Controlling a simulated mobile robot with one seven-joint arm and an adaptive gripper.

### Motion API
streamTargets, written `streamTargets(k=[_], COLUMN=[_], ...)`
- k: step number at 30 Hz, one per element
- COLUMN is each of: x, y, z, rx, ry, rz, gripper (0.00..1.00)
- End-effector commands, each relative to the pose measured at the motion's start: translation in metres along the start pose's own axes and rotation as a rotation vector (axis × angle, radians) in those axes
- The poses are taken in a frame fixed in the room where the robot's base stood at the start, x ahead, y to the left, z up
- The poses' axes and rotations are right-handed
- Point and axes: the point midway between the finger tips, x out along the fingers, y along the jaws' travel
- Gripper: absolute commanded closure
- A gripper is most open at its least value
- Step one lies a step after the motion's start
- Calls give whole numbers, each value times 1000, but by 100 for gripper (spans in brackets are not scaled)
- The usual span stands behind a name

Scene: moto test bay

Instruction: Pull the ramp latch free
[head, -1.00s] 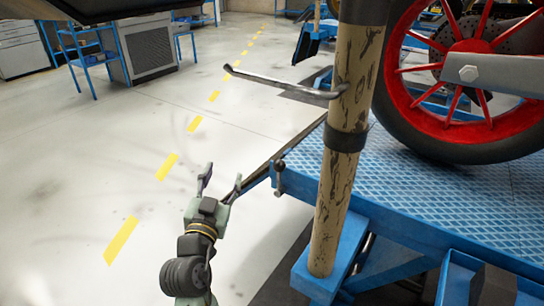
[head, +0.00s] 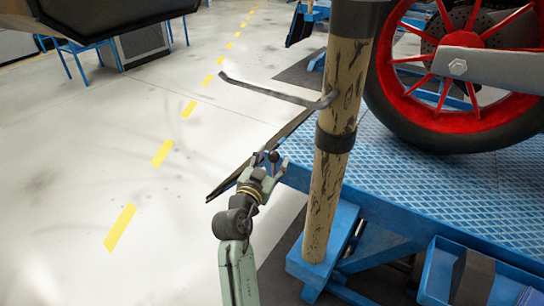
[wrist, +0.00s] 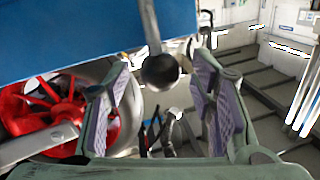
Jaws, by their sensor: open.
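The ramp latch appears to be the short lever with a dark ball knob (head: 274,157) at the near left corner of the blue platform. In the wrist view the round dark knob (wrist: 160,71) hangs on a grey stem below a blue edge. My gripper (head: 270,162) is at that corner, with its fingers around the knob. In the wrist view my gripper (wrist: 164,88) is open, with one finger pad on each side of the knob and gaps showing between. The lower part of the lever is hidden by my gripper in the head view.
A blue textured platform (head: 440,190) carries a red-spoked wheel (head: 465,50). A worn post (head: 330,190) with a thin side bar (head: 265,88) stands right of my gripper. A dark ramp edge (head: 232,183) lies behind it.

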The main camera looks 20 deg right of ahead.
Motion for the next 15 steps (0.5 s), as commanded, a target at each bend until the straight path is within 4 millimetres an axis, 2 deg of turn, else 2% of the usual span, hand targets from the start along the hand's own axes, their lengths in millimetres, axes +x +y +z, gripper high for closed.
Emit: streamTargets(k=[9, 15], x=[3, 3], y=[0, 0], z=[0, 0], rx=[0, 0], ry=[0, 0], rz=[0, 0], gripper=[50, 63])
